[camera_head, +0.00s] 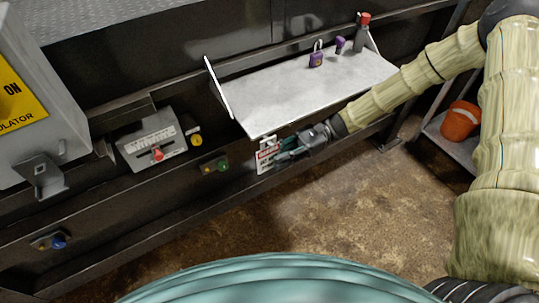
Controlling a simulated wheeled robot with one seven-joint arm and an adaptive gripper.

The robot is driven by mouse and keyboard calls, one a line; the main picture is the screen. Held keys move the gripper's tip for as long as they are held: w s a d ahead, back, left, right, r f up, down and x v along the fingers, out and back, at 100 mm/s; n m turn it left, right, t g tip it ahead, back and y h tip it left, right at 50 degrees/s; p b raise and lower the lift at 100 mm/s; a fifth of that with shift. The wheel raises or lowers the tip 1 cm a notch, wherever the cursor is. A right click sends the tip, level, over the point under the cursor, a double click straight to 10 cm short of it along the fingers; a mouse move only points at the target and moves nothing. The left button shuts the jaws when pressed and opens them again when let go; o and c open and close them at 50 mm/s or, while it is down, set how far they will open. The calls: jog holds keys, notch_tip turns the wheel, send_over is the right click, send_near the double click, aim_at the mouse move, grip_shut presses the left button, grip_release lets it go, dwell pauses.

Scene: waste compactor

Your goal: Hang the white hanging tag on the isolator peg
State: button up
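The white hanging tag (265,158), with a red band and dark print, is upright just below the front left corner of the shelf. My gripper (284,151) is at the tag's right edge, its fingers pointing left. The fingertips overlap or touch the tag; the view is too small to tell whether they are closed on it. What holds up the tag's top is unclear. The isolator box (40,90) with a yellow label is at the far left. A grey bracket (43,176) projects from its lower front; I cannot tell whether this is the peg.
The white shelf (300,92) above my gripper holds purple padlocks (316,59) and a red-topped item (362,33). A grey gauge box (152,142) and a green knob (221,165) lie between tag and isolator. An orange bucket (460,121) stands right. The floor below is clear.

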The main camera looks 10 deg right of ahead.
grip_shut()
jog(key=shift+r+p, duration=0.35)
jog(key=shift+r, duration=0.2)
dwell(0.4)
jog(key=shift+s, duration=0.15)
jog(key=s+d+p, duration=0.2)
jog(key=s, duration=0.4)
jog(key=shift+d, duration=0.15)
dwell(1.7)
jog(key=shift+s, duration=0.15)
dwell(0.4)
jog(key=shift+s+d, duration=0.1)
